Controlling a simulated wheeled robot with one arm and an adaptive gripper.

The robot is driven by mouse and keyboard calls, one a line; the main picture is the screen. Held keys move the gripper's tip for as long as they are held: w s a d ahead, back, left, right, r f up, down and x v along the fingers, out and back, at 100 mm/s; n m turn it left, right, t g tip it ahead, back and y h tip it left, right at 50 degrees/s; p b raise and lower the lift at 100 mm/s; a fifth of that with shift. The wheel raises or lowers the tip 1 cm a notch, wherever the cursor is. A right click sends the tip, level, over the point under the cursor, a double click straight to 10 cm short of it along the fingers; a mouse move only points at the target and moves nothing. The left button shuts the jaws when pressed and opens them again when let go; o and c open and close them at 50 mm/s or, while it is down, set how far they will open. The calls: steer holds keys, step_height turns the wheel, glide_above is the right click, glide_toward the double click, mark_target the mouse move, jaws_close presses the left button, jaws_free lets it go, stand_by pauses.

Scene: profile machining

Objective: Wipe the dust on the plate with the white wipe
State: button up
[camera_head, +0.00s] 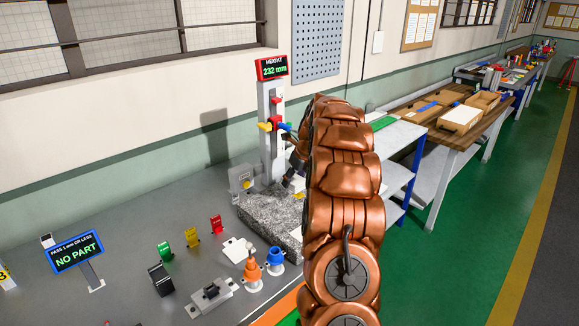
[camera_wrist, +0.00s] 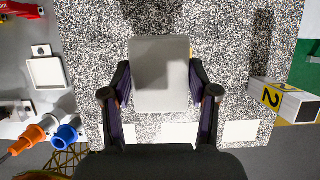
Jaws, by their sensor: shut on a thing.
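In the wrist view my gripper (camera_wrist: 160,88) has its two dark fingers on either side of a pale, flat, rectangular piece, which looks like the white wipe (camera_wrist: 160,62). The wipe is over the speckled granite plate (camera_wrist: 225,45); I cannot tell whether it touches the surface. The plate also shows in the head view (camera_head: 267,213), on the grey bench. I cannot pick out dust from the plate's speckle. In the head view my arm hides most of the gripper and the wipe.
A height gauge (camera_head: 265,143) reading 232 mm stands at the plate's back. A block marked 2 (camera_wrist: 286,101) is at the plate's right edge.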

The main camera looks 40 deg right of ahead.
steer(key=shift+r+p, duration=0.4)
steer(key=shift+r, duration=0.7)
